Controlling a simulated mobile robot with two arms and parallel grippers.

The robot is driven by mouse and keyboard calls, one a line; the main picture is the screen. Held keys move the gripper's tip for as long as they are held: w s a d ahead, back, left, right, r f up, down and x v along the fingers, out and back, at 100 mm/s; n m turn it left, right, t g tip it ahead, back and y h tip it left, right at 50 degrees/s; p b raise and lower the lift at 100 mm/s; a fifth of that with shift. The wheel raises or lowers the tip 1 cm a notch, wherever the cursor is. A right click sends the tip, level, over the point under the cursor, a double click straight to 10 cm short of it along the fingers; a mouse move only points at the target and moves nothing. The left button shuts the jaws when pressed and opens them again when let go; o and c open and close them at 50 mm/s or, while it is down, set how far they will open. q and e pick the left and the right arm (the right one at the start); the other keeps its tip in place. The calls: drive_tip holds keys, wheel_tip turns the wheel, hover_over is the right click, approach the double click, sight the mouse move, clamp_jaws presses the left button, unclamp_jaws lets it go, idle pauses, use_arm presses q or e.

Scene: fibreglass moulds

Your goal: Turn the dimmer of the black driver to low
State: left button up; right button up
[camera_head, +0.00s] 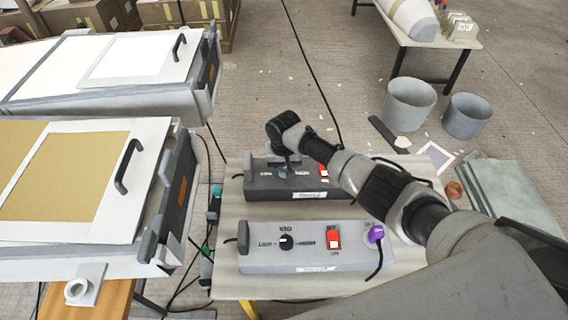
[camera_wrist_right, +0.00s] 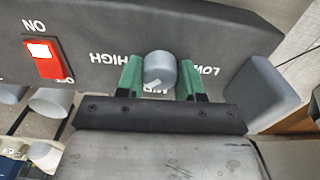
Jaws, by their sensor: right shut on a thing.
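The black driver (camera_head: 262,188) lies on the low table, behind a grey driver. My right gripper (camera_head: 284,162) reaches down over its dimmer end. In the right wrist view the black driver (camera_wrist_right: 105,35) appears upside down. Its grey dimmer knob (camera_wrist_right: 160,68) sits between my green fingers, which are shut on it. HIGH is printed to the left of the knob and LOW to the right, with MID partly hidden below. A light pointer mark on the knob faces roughly toward MID. The driver's red switch (camera_wrist_right: 44,60) is beside the HIGH label. My left gripper is out of view.
The grey driver (camera_head: 258,262) in front has its own black dimmer (camera_head: 286,242), red switch (camera_head: 333,239) and purple plug (camera_head: 375,233). White moulds with handles stand left. Cables run between moulds and table. Two grey buckets (camera_head: 408,108) (camera_head: 466,120) stand on the floor at right.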

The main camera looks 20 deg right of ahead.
drive_tip(key=n, duration=0.2)
drive_tip(key=shift+r+n+p, duration=0.1)
drive_tip(key=shift+n+p, duration=0.2)
drive_tip(key=shift+n, duration=0.1)
drive_tip(key=n, duration=0.3)
drive_tip(key=shift+n, duration=0.3)
drive_tip(key=n, duration=0.3)
drive_tip(key=shift+n+p, duration=0.3)
drive_tip(key=shift+p, duration=0.05)
drive_tip(key=n, duration=0.3)
drive_tip(key=shift+w+n, duration=0.1)
drive_tip(key=shift+n, duration=0.3)
drive_tip(key=n, duration=0.7)
drive_tip(key=shift+b, duration=0.3)
drive_tip(key=n+b, duration=0.1)
drive_tip(key=n, duration=0.5)
drive_tip(key=shift+n, duration=0.4)
drive_tip(key=o, duration=0.9)
